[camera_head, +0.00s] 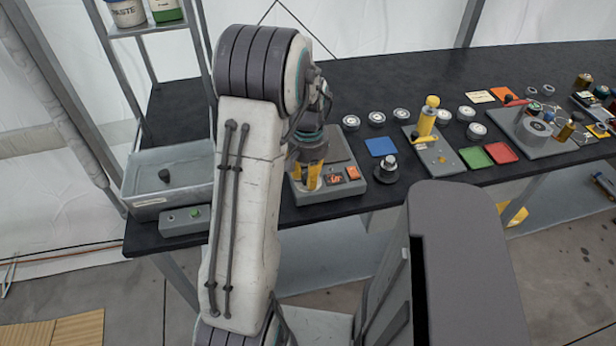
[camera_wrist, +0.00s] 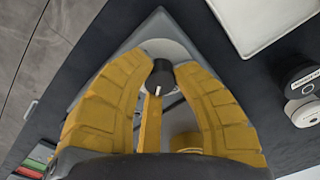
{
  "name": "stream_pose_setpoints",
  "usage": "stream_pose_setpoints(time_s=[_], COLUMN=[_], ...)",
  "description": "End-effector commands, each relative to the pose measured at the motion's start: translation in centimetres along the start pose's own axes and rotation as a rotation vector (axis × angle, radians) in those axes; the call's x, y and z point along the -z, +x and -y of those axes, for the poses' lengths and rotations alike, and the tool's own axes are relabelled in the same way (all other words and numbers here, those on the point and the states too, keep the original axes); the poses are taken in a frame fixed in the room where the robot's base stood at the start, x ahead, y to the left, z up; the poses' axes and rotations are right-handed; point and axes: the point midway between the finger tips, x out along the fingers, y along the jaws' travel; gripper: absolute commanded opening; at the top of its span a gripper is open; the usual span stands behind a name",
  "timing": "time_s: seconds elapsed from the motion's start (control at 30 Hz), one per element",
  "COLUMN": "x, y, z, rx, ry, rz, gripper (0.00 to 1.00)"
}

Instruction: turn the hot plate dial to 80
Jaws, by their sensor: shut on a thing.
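The hot plate (camera_head: 336,190) is a grey box on the dark bench, with a darker top and small orange displays on its front; I cannot read their figures. Its dial (camera_wrist: 160,76) is a black knob with a white pointer line, seen in the wrist view against a pale round patch. My gripper (camera_wrist: 161,72) has yellow fingers closed around the dial from both sides. In the head view my gripper (camera_head: 307,186) points down at the left front of the hot plate, and its fingers hide the dial there. The dial's scale is hidden.
A black knobbed object (camera_head: 385,168) and a blue mat (camera_head: 381,146) lie to the right. Several round white-topped jars (camera_head: 377,118) stand behind.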

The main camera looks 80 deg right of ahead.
Motion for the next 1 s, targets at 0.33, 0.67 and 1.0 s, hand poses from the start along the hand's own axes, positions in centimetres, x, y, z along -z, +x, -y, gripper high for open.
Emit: stream_pose_setpoints(time_s=[0.33,0.67,1.0], x=[-0.17,-0.18,-0.08], y=[0.20,0.19,0.09], z=[-0.03,-0.03,-0.02], rx=[0.000,0.000,0.000], ry=[0.065,0.067,0.066], rz=[0.006,0.007,0.003], gripper=[0.00,0.00,0.39])
